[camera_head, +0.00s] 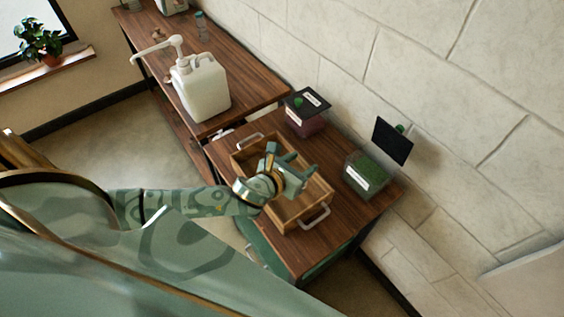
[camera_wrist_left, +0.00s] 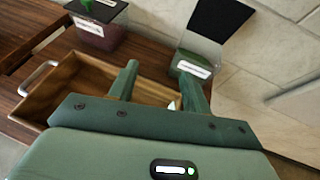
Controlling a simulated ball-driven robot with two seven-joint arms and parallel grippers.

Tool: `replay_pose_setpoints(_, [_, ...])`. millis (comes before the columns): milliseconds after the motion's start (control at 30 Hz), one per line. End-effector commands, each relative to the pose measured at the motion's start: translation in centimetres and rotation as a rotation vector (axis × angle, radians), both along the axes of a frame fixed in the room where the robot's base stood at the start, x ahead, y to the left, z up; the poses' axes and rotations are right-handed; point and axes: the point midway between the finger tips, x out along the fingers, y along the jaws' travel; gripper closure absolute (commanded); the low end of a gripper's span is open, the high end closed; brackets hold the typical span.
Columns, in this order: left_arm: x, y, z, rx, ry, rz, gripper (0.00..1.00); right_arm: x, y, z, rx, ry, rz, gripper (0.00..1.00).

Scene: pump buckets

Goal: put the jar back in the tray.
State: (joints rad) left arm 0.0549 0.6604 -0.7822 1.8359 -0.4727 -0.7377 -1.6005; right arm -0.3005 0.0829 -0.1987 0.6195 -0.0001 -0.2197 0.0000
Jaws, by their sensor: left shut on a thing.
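The wooden tray (camera_head: 316,187) with metal handles sits on the near table; it also shows in the wrist view (camera_wrist_left: 62,78). My left gripper (camera_head: 296,168) is over the tray, with its fingers above the tray's inside. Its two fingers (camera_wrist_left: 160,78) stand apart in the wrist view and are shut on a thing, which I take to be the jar. The jar is almost wholly hidden; only a small pale patch (camera_wrist_left: 175,103) shows beside the right finger. I cannot tell whether it touches the tray floor. My right gripper is not in view.
Behind the tray stand a clear bin with dark red contents (camera_head: 307,123) and an open-lidded bin of green contents (camera_head: 366,175), near the stone wall. A white pump jug (camera_head: 203,92) and a small bottle (camera_head: 201,27) stand on the far table (camera_head: 255,87).

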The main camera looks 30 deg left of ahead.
Motion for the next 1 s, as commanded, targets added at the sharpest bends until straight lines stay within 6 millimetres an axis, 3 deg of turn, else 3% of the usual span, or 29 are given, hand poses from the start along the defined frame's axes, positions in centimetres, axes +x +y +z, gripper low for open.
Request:
replay_pose_setpoints(167, [2.0,3.6,-2.0,0.003,-0.001,0.003,0.85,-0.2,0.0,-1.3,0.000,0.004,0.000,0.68])
replay_pose_setpoints(400, [3.4,6.2,-5.9,0.000,0.000,0.002,0.85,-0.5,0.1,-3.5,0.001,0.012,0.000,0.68])
replay_pose_setpoints(667, [4.0,7.3,-7.2,0.000,-0.001,0.002,0.85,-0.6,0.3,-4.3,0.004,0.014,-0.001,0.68])
replay_pose_setpoints(867, [4.2,7.6,-10.6,-0.003,0.001,0.002,0.85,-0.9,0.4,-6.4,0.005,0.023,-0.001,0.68])
replay_pose_setpoints(1000, [4.2,7.6,-10.6,-0.002,-0.002,0.002,0.85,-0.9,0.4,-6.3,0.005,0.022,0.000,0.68])
